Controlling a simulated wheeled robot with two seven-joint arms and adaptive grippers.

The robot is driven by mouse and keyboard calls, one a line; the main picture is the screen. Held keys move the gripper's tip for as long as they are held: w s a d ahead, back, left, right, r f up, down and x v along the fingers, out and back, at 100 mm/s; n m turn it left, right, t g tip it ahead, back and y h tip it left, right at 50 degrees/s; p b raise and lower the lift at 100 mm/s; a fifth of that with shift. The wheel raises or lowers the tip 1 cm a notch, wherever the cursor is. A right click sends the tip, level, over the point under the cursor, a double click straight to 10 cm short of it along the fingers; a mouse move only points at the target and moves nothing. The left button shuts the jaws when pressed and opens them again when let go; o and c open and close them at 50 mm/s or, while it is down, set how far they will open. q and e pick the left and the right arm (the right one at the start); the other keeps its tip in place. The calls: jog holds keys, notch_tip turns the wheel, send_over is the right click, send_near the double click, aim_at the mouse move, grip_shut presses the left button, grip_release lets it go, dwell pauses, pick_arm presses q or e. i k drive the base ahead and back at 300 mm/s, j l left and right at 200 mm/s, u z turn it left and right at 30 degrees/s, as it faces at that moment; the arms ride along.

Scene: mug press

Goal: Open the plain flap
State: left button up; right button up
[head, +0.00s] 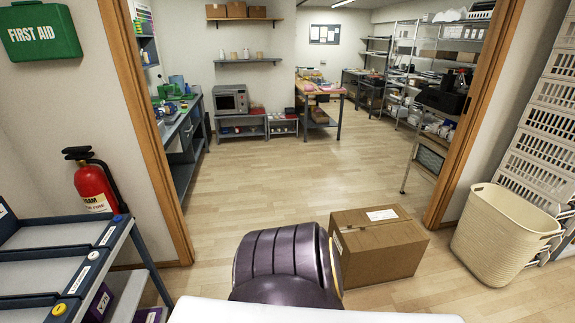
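Neither of my grippers shows in the head view. I cannot pick out a plain flap for certain. A grey box-shaped appliance with a dark front (231,99) stands on a low grey bench in the far room, beyond the doorway. Its front looks shut, but it is small and far. A closed brown cardboard box (380,245) with a white label stands on the floor just before the doorway.
A dark purple ribbed seat-like thing (280,258) stands in front of the doorway, left of the box. A cream basket (503,235) is at the right. The floor (280,175) beyond is clear.

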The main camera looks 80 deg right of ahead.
aim_at(364, 239)
jog(key=z, duration=3.8)
